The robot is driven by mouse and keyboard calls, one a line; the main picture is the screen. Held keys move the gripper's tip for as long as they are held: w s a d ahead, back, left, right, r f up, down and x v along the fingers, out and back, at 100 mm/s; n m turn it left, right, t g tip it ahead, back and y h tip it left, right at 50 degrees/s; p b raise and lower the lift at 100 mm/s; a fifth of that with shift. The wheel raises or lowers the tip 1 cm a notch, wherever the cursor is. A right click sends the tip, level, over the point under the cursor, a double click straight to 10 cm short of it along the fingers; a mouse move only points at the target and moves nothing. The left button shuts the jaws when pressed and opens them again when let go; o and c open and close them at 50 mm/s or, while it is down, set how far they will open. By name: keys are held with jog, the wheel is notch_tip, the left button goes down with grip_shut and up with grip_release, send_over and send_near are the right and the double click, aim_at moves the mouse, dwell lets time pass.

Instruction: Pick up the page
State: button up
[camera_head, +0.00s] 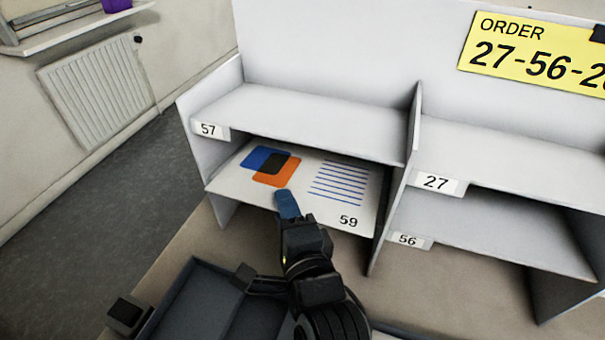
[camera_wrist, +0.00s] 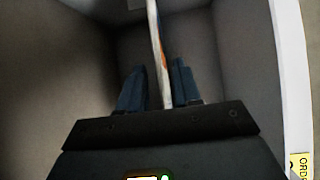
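The page (camera_head: 325,210) is a white sheet with overlapping blue, black and orange shapes, several blue lines and the number 59. It lies flat in the lower left compartment (camera_head: 222,212) of the white shelf unit. My gripper (camera_head: 287,203) is at its front edge, with a blue finger over that edge. In the wrist view the page (camera_wrist: 155,35) shows edge-on between the two blue fingers of my gripper (camera_wrist: 158,75). The fingers stand apart, with a gap on each side of the page, the right one closer to it.
Labels read 57 (camera_head: 208,129), 27 (camera_head: 437,183) and 56 (camera_head: 408,240). A yellow order sign (camera_head: 535,52), cut off at right, starts 27-56. A dark tray (camera_head: 200,300) stands on the brown tabletop (camera_head: 170,265) in front. The other visible compartments look empty.

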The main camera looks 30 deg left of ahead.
jog(key=shift+c, duration=0.4)
grip_shut()
jog(key=shift+r, duration=0.1)
